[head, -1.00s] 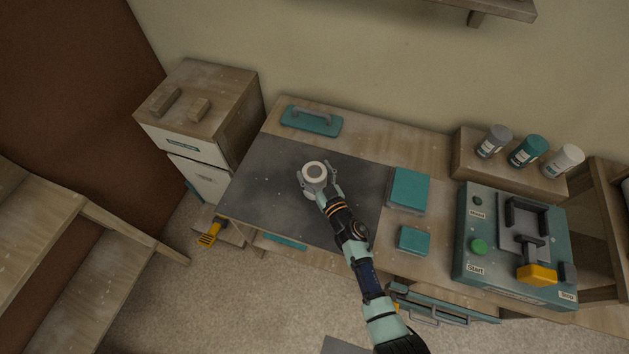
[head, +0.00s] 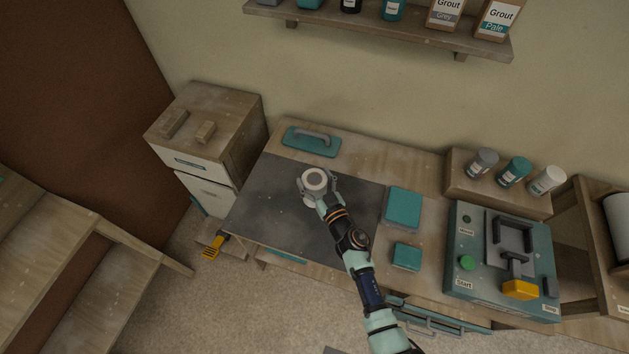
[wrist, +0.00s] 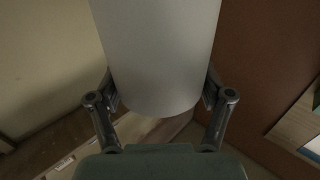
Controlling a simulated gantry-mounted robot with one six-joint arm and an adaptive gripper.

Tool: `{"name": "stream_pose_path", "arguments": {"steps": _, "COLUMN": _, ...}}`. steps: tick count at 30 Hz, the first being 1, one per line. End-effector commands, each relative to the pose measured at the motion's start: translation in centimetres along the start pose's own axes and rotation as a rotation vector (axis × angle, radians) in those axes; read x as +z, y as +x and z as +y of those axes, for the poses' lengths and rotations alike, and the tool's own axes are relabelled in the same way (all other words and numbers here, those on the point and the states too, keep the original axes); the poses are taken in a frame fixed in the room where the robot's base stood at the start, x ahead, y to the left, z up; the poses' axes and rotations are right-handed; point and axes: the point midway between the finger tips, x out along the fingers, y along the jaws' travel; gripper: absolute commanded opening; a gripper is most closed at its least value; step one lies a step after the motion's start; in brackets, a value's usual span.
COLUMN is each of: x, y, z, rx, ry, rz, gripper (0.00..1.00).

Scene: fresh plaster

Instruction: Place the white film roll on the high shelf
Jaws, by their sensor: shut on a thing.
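The white film roll (head: 314,181) stands upright in my gripper (head: 318,192), over the dark mat on the workbench. In the wrist view the roll (wrist: 158,55) is a pale cylinder between the two fingers of the gripper (wrist: 160,100), which are shut on it. Its top end with a grey core shows in the head view. The high shelf (head: 390,35) is on the wall at the top of the head view, holding bottles and grout bags.
A teal trowel (head: 311,140) lies behind the dark mat (head: 270,205). Teal boxes (head: 403,206) and a machine with a yellow handle (head: 503,262) are to the right. Three jars stand on a riser (head: 490,189). A wooden cabinet (head: 215,130) stands at left.

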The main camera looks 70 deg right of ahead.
Motion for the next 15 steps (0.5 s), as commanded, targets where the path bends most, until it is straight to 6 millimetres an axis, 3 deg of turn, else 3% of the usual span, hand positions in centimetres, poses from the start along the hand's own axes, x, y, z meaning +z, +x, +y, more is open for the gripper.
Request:
{"name": "stream_pose_path", "arguments": {"steps": 1, "x": -3.7, "y": 0.0, "z": 0.0, "rx": 0.0, "ry": -0.002, "rz": 0.002, "gripper": 0.09}}
{"name": "stream_pose_path", "arguments": {"steps": 6, "x": -8.4, "y": 0.0, "z": 0.0, "rx": 0.0, "ry": 0.0, "rz": 0.001, "gripper": 0.09}}
{"name": "stream_pose_path", "arguments": {"steps": 10, "x": -10.6, "y": 0.0, "z": 0.0, "rx": 0.0, "ry": -0.001, "rz": 0.001, "gripper": 0.09}}
{"name": "stream_pose_path", "arguments": {"steps": 15, "x": -11.7, "y": 0.0, "z": 0.0, "rx": 0.0, "ry": -0.001, "rz": 0.0, "gripper": 0.09}}
